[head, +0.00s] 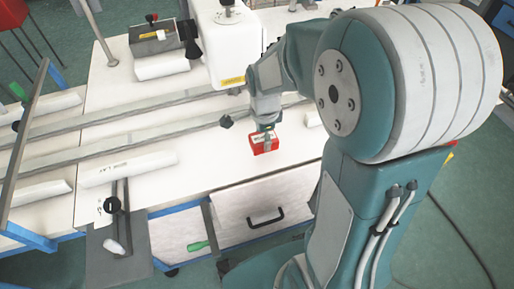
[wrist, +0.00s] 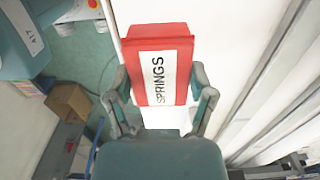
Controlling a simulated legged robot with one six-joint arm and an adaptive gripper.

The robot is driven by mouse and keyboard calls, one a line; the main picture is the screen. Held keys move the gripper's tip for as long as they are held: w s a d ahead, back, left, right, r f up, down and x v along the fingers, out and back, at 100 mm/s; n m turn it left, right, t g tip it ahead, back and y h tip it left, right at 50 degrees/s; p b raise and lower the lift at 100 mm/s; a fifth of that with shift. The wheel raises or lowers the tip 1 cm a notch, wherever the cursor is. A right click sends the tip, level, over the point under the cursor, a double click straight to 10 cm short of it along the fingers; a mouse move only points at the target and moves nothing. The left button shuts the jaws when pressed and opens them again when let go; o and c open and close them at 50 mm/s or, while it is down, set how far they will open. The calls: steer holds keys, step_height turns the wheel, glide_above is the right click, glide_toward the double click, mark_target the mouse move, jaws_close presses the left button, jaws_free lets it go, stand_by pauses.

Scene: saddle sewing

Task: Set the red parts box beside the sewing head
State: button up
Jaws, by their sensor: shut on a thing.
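The red parts box (head: 259,147) is at the white table's front part in the head view, below the white sewing head (head: 228,45). In the wrist view the box (wrist: 140,72) shows a white label reading "SPRINGS". My gripper (head: 266,131) comes down on the box from above. In the wrist view my gripper (wrist: 160,92) has one finger on each side of the box, shut on it. I cannot tell whether the box touches the tabletop.
Two long metal rails (head: 130,133) run across the white table (head: 200,160). A white roll (head: 128,169) lies at the left. A drawer (head: 262,212) with a black handle is below the front edge.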

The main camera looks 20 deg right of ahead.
mark_target(258, 157)
steer(key=shift+a+f, duration=0.35)
steer(key=shift+f, duration=0.3)
steer(key=shift+w+a+f, duration=0.1)
steer(key=shift+a+f, duration=0.15)
steer(key=shift+f, duration=0.65)
steer(key=shift+a+f, duration=0.2)
steer(key=shift+f, duration=0.7)
steer(key=o, duration=1.1)
steer(key=shift+d, duration=0.1)
